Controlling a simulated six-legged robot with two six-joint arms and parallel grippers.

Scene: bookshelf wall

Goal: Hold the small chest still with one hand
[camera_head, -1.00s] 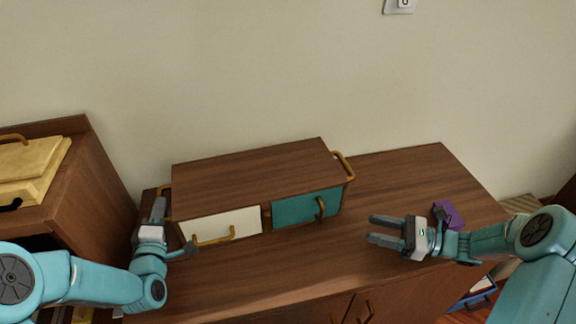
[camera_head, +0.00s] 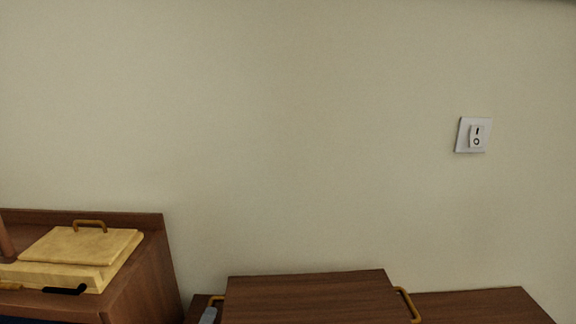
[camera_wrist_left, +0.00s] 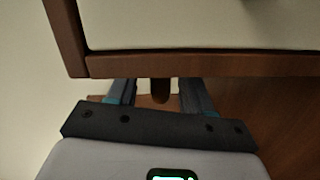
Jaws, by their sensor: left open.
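The small chest (camera_head: 310,298) is a brown wooden box on the cabinet; only its top shows at the bottom of the head view. A brass side handle (camera_head: 407,304) shows on its right and part of another (camera_head: 217,299) on its left. A grey tip of my left gripper (camera_head: 208,315) shows beside the left handle. In the left wrist view the chest's wooden frame (camera_wrist_left: 200,66) and white drawer front (camera_wrist_left: 200,25) are close above. The open left fingers (camera_wrist_left: 157,93) reach under that frame, a brown post between them, probably the handle; their tips are hidden. My right gripper is out of view.
A brown side cabinet (camera_head: 150,275) with a pale yellow lidded box (camera_head: 85,247) stands at the left. The cabinet top (camera_head: 480,306) right of the chest looks clear where visible. A white switch (camera_head: 474,135) is on the wall.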

